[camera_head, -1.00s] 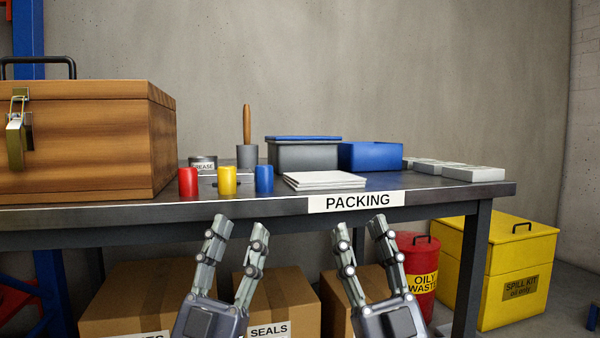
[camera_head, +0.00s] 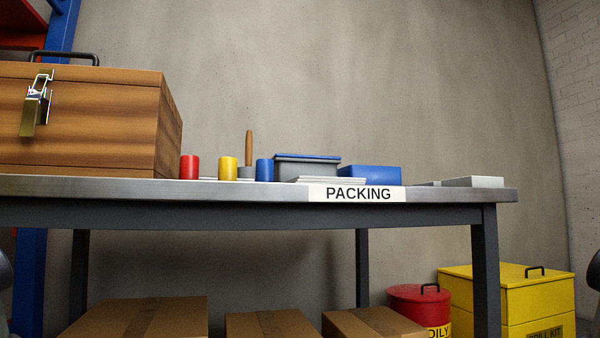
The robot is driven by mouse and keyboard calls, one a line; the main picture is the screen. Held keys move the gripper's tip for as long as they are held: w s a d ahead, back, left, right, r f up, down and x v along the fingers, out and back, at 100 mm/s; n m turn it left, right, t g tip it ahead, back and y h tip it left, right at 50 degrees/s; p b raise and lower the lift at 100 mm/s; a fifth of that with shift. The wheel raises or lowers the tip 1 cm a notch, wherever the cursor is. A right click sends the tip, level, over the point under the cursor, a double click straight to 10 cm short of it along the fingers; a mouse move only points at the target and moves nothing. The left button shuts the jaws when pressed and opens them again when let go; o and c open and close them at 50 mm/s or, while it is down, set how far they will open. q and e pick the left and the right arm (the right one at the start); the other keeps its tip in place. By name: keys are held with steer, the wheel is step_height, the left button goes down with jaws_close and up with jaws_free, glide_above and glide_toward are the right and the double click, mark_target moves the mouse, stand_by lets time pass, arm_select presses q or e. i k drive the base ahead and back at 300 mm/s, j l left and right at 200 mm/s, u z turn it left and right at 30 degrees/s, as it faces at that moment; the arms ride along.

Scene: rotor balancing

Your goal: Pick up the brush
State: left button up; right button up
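The brush (camera_head: 249,147) stands upright on the packing table, with its brown wooden handle showing. Its lower end is in or behind a grey cup (camera_head: 246,173), which is partly hidden by the yellow and blue cylinders; bristles are not visible. Neither of my grippers is in view. Only dark grey slivers, apparently parts of my arms, show at the left and right picture edges.
The packing table (camera_head: 255,212) spans the view. A wooden chest (camera_head: 90,125) stands left of red (camera_head: 189,167), yellow (camera_head: 228,168) and blue (camera_head: 264,170) cylinders. A grey, blue-lidded box (camera_head: 308,168) and a blue bin (camera_head: 372,175) stand right. Cartons (camera_head: 140,318) are below.

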mark_target(249, 152)
steer(key=l+u, duration=0.45)
steer(key=l, duration=0.65)
steer(key=l+u, duration=0.3)
steer(key=l, duration=0.45)
steer(key=k+l+u, duration=0.1)
steer(key=l+u, duration=0.15)
steer(key=l, duration=0.5)
